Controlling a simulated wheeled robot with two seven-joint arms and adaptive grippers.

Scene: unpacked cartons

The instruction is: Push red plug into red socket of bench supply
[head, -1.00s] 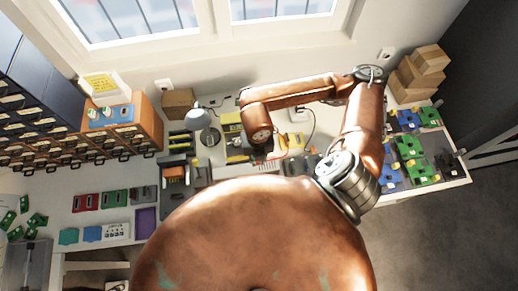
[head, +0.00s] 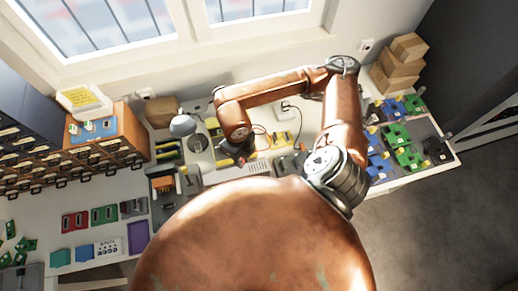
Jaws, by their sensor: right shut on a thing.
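My right gripper (head: 242,158) points down over the back middle of the workbench, below the copper wrist. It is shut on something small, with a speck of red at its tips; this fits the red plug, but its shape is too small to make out. A thin reddish lead (head: 262,128) curves over the bench beside the gripper. I cannot tell which unit is the bench supply, and no red socket can be made out. Whether the plug touches a socket is hidden. My left gripper is not in view.
A grey lamp (head: 183,125) stands left of the gripper. Brown cartons (head: 398,65) are stacked at the back right, near green and blue boards (head: 397,135). A drawer cabinet (head: 108,150) stands at the left. My body covers the front middle.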

